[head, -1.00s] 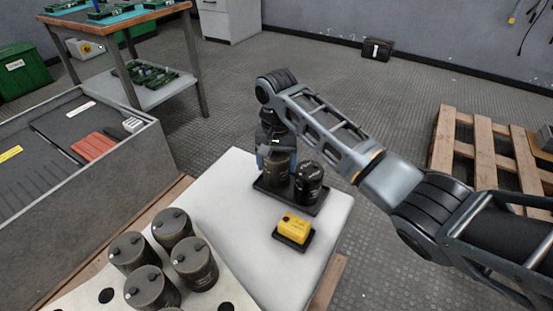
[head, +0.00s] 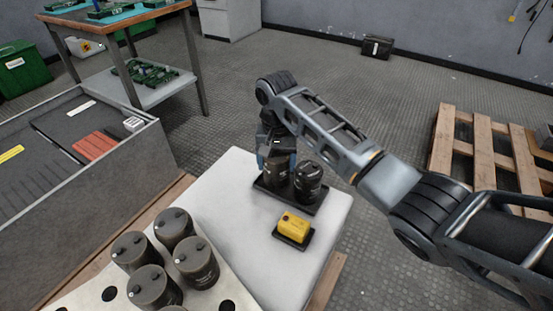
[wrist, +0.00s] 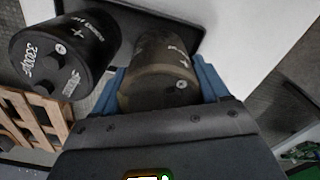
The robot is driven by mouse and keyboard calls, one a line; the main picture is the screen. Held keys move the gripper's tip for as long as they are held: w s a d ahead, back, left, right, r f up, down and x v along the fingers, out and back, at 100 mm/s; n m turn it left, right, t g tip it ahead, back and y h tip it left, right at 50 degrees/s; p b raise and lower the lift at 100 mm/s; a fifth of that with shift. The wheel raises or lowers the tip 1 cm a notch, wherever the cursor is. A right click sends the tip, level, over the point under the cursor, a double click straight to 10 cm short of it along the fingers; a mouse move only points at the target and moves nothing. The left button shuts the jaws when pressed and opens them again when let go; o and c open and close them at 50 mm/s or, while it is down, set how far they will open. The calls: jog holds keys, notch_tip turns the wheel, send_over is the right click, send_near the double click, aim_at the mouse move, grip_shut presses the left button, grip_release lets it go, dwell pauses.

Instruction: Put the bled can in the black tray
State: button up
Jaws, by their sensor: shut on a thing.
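My gripper (head: 277,160) is shut on a dark grey-brown can (head: 276,176), with a blue finger on either side of it. In the wrist view the held can (wrist: 160,75) sits between the fingers, its terminal end toward the camera. The can is upright over the left part of the black tray (head: 298,207) and looks down at its floor; the arm hides part of it. A darker black can (head: 308,183) stands at the right in the same tray. It also shows at the left of the wrist view (wrist: 62,50).
A yellow meter (head: 294,227) sits on a small black stand in front of the tray on the white tabletop (head: 235,225). Several grey cans (head: 195,262) stand in a holed plate at lower left. A grey bin (head: 120,185) lies left; a pallet (head: 480,150) lies right.

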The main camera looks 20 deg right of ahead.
jog(key=shift+f+p, duration=0.4)
jog(key=shift+f, duration=0.1)
dwell(1.5)
jog(key=o, duration=1.5)
jog(key=shift+f, duration=0.1)
